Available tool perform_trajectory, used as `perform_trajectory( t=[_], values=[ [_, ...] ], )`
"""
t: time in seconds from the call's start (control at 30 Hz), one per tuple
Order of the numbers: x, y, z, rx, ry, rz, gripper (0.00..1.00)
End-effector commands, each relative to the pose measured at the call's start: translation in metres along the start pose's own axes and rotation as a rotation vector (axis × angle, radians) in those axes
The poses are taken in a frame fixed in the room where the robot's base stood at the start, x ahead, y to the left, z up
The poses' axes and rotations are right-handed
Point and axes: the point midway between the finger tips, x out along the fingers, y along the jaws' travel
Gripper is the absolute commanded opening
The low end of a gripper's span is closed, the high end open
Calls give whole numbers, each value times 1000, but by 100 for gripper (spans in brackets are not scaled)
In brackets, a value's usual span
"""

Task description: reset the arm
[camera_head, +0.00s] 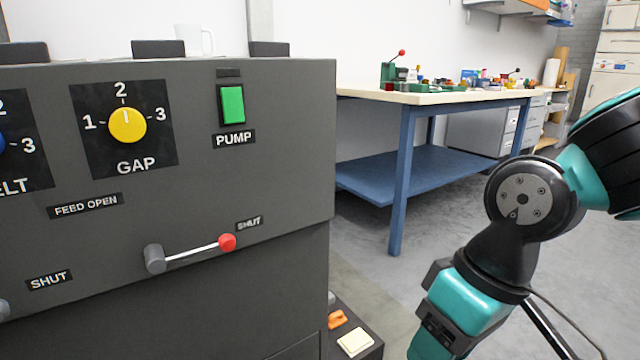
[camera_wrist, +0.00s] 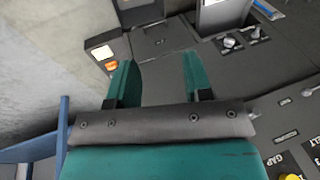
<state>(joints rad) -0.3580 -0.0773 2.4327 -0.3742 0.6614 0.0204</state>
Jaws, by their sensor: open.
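My arm stands at the right of the head view, bent in front of the workbench and beside the dark machine (camera_head: 200,290). The gripper itself is out of the head view, below its bottom edge. In the wrist view my gripper (camera_wrist: 157,80) shows two teal fingers set well apart with nothing between them. The machine's dark surface lies beyond the fingertips there.
The machine's front carries a yellow GAP knob (camera_head: 127,125), a green PUMP switch (camera_head: 232,104) and a red-tipped lever (camera_head: 227,242). A blue-legged workbench (camera_head: 402,180) with several small items stands behind. Grey floor (camera_head: 370,285) lies open between machine and arm.

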Motion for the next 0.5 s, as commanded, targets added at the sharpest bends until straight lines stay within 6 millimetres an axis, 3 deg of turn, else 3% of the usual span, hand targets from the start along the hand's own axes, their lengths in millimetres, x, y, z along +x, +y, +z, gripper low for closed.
perform_trajectory(
  t=[0.03, 0.23, 0.5],
  values=[
    [-16, -5, 10, -4, 17, -7, 46],
    [-49, -24, 50, -33, 57, -36, 46],
    [-114, -41, 38, -34, 50, -38, 46]
  ],
)
